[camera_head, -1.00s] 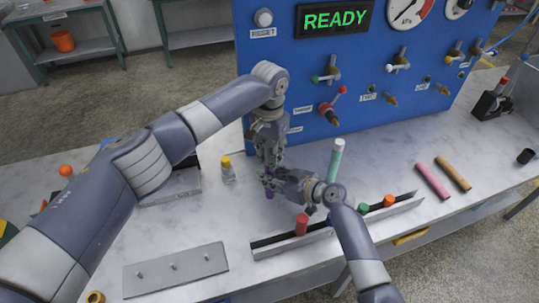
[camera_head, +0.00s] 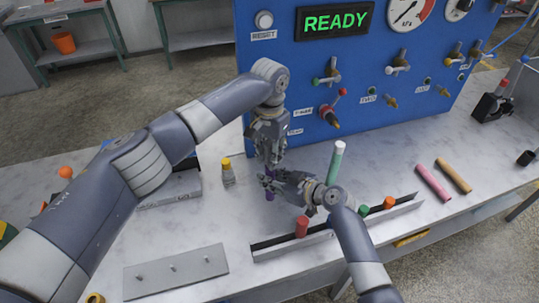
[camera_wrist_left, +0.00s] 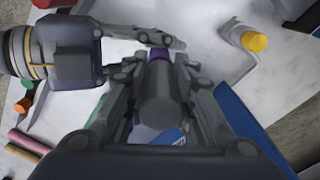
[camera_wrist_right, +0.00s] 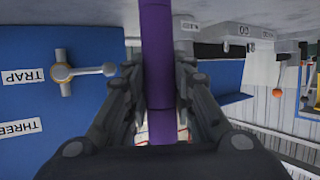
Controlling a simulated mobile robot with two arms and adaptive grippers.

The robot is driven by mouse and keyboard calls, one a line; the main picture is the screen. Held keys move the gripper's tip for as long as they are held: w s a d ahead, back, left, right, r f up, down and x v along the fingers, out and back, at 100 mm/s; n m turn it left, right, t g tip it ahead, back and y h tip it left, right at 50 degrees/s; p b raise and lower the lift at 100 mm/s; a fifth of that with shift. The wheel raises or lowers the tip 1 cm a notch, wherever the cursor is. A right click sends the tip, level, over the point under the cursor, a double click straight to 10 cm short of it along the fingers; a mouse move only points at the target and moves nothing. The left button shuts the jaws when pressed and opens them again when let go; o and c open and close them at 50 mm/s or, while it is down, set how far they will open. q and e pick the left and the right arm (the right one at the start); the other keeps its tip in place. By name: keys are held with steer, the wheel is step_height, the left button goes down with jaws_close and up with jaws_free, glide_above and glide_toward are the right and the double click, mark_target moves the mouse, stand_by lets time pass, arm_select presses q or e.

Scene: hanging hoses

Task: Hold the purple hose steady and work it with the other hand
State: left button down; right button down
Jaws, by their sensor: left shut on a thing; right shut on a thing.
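The purple hose (camera_head: 269,195) hangs upright below my left gripper, mostly hidden by both grippers in the head view. In the left wrist view a dark grey cylindrical end (camera_wrist_left: 158,100) sits between my left fingers, with purple hose (camera_wrist_left: 159,54) just beyond it. My left gripper (camera_head: 268,155) is shut on this grey end from above. My right gripper (camera_head: 268,182) comes in from the right, below the left one, and is shut on the hose. The right wrist view shows the purple hose (camera_wrist_right: 158,60) running straight between the right fingers.
The blue panel (camera_head: 350,80) with valves stands close behind. A slotted rail (camera_head: 275,243) with a red cylinder (camera_head: 302,227) is in front. A pegged plate (camera_head: 175,271) lies front left.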

mark_target(270, 143)
arm_select(q)
steer(key=shift+r, duration=0.1)
arm_select(e)
steer(key=shift+f, duration=0.1)
arm_select(q)
steer(key=shift+r, duration=2.55)
arm_select(e)
steer(key=shift+s, duration=0.1)
arm_select(q)
steer(key=shift+r, duration=1.5)
arm_select(e)
steer(key=c, duration=1.3)
jaws_free()
